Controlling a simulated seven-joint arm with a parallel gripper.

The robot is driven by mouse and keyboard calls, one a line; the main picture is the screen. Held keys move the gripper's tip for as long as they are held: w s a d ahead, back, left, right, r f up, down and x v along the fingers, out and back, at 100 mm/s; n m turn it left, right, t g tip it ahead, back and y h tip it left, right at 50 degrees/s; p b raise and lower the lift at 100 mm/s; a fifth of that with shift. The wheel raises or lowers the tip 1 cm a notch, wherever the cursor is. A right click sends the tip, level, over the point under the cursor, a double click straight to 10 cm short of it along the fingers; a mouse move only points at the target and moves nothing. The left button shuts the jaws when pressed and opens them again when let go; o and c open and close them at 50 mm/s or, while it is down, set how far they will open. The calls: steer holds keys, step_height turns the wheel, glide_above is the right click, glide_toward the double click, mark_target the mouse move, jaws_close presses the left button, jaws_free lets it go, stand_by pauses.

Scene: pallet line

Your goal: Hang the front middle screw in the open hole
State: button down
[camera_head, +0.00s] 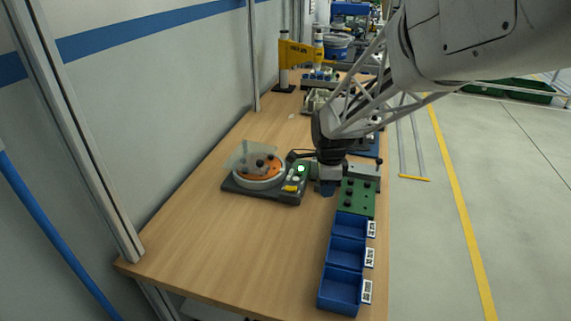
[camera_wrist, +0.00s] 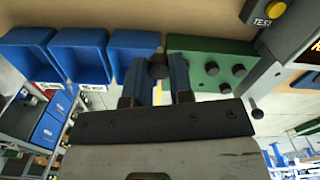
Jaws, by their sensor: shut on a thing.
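My gripper (camera_wrist: 160,72) has two blue fingers shut on a dark round-headed screw (camera_wrist: 158,65), seen in the wrist view. The fingers hide most of the screw's shaft. The green plate (camera_wrist: 230,52) lies just right of the fingers in that view, with several dark screws in it and small holes along its upper part. In the head view my gripper (camera_head: 326,187) is beside the upper left of the green plate (camera_head: 357,198). I cannot tell which hole is the open one.
Blue bins (camera_head: 341,287) line the table's right edge in front of the plate. A round device with an orange disc (camera_head: 262,167) and a button panel (camera_head: 297,180) stands left of my gripper. The front left of the wooden table (camera_head: 220,240) is clear.

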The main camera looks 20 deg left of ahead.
steer(key=w+a+r, duration=0.1)
steer(key=a, duration=1.1)
steer(key=shift+w, duration=0.25)
steer(key=shift+w, duration=0.1)
steer(key=w+a+f, duration=0.1)
steer(key=w+a, duration=0.7)
steer(key=w, duration=0.5)
steer(key=shift+w+f, duration=0.2)
steer(key=shift+w, duration=0.1)
steer(key=shift+f, duration=0.1)
steer(key=shift+f, duration=1.7)
steer(key=shift+f, duration=0.6)
steer(key=c, duration=1.3)
jaws_free()
